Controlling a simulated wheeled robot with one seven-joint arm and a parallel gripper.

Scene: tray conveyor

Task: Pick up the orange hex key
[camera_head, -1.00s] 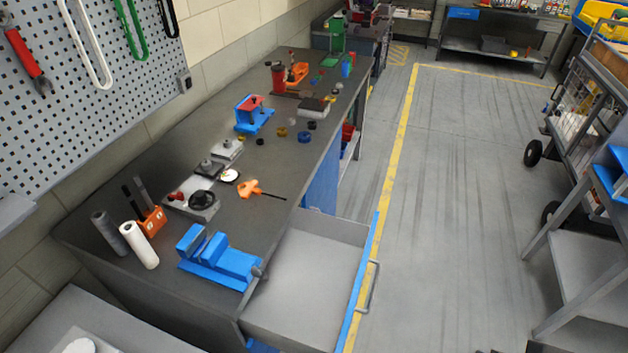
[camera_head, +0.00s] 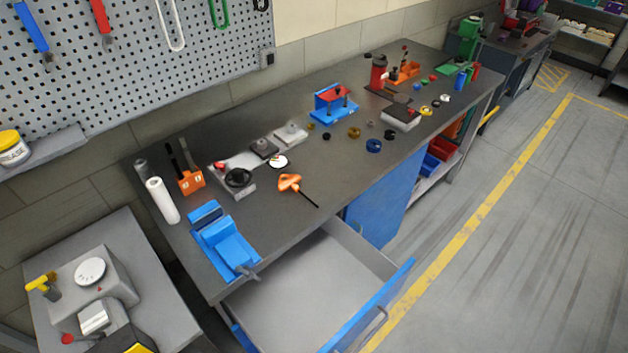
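The orange hex key (camera_head: 290,184) lies on the dark workbench top (camera_head: 330,165). It has an orange handle and a thin dark shaft pointing to the lower right, toward the bench's front edge. It lies to the right of a grey device with a black knob and above right of a blue vise. Nothing covers it. My gripper is not in view.
The blue vise (camera_head: 222,243) stands at the near bench end. An open drawer (camera_head: 310,290) juts out below the bench front. A grey device with a black knob (camera_head: 233,184) and an orange tool holder (camera_head: 190,181) stand left of the key. Floor at right is clear.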

